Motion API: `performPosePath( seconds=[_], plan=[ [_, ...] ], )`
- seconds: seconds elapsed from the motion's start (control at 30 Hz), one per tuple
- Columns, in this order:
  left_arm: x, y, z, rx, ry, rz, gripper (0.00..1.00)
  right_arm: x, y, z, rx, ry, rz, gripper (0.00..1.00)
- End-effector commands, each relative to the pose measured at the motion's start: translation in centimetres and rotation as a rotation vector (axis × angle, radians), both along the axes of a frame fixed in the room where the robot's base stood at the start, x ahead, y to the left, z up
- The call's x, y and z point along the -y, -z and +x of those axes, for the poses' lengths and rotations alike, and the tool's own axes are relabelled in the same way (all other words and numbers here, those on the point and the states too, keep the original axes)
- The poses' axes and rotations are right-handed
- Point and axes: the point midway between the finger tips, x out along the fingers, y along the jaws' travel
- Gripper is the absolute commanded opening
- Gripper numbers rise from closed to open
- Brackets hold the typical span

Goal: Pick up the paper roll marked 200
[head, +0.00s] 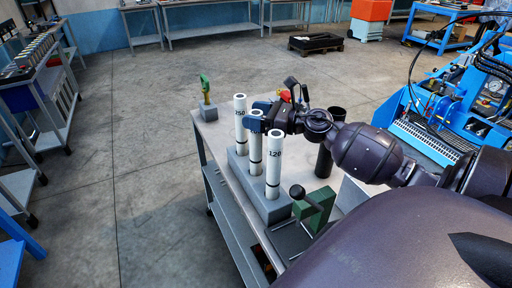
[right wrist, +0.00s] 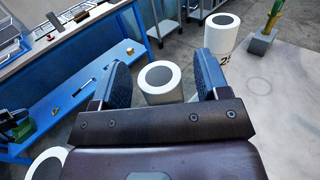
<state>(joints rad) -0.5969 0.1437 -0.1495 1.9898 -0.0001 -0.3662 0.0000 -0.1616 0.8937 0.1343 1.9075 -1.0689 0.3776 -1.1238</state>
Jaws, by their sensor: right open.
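Three white paper rolls stand upright in a row on a grey base (head: 238,165) on the table. The far roll (head: 241,128) reads 250 and the near roll (head: 273,172) reads 120. The middle roll (head: 255,152) shows no readable mark; its upper part is partly covered by my right gripper (head: 257,116). In the right wrist view, my right gripper (right wrist: 163,80) is open, with its blue fingers on either side of the middle roll (right wrist: 161,97). Contact with the roll cannot be told. My left gripper is not in view.
A black cylinder (head: 325,160) stands right of the rolls, under my right arm. A green block with a black-knobbed lever (head: 318,207) is at the near side. A green and yellow item (head: 206,88) stands on a grey block at the far corner. A blue machine (head: 440,115) stands at right.

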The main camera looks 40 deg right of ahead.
Motion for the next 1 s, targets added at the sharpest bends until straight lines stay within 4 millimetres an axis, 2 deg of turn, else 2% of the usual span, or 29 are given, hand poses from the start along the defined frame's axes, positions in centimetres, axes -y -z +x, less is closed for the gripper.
performPosePath(
  seconds=[0.07, 0.5, 0.83, 1.0],
  plan=[
    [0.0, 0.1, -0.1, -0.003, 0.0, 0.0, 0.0, 0.0, 0.0, 0.0, 0.0, 0.0, 0.0, 0.69],
    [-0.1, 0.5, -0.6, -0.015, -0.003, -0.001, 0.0, 0.0, 0.0, 0.0, 0.0, 0.0, 0.0, 0.01],
    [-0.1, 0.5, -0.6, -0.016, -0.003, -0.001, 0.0, 0.1, -0.4, 0.0, 0.001, 0.0, -0.002, 0.0],
    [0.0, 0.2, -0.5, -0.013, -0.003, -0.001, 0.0, 0.1, -2.2, 0.0, 0.002, -0.002, -0.006, 0.0]
  ],
)
